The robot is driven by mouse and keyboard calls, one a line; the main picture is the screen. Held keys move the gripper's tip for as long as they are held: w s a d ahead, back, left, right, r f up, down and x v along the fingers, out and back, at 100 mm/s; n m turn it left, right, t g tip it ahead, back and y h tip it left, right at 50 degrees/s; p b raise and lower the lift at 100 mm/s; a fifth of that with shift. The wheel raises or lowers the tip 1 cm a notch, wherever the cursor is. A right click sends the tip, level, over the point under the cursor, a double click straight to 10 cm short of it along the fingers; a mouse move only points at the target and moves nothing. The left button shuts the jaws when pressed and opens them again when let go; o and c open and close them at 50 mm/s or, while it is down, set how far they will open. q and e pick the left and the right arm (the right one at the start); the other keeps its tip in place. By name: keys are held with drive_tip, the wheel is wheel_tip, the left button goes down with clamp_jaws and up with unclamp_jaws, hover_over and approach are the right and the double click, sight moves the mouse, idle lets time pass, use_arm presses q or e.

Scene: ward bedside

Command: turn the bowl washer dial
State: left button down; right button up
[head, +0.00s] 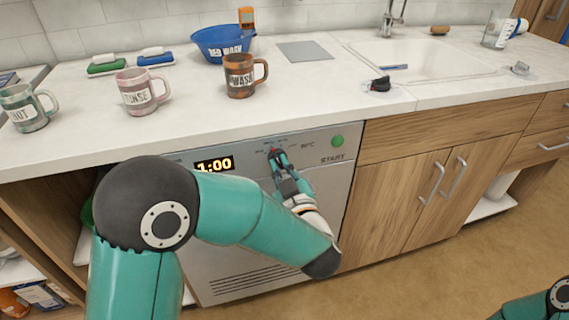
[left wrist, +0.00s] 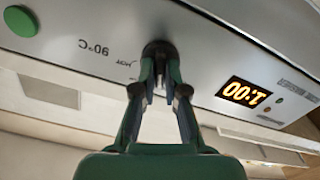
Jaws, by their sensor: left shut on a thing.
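The bowl washer (head: 240,275) is a grey front-panel machine under the white counter. Its panel has a lit display reading 1:00 (head: 214,164), a green START button (head: 337,141) and temperature marks up to 90°C. My left gripper (head: 278,158) reaches the panel between display and button and is shut on the dial. In the left wrist view the dark dial (left wrist: 159,48) sits between the fingertips of my left gripper (left wrist: 160,76). The fingers hide much of the dial in the head view, so its exact pointer setting is unclear. My right gripper is not in view.
On the counter stand a brown WASH mug (head: 239,76), a pink RINSE mug (head: 139,93), a green-pink mug (head: 27,108) and a blue bowl (head: 220,44). Wooden cupboards (head: 400,200) flank the washer; open floor lies in front.

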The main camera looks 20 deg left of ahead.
use_arm(q)
drive_tip(key=shift+r, duration=0.15)
drive_tip(key=c, duration=1.2)
unclamp_jaws()
drive_tip(key=v, duration=1.2)
drive_tip(key=shift+w, duration=0.1)
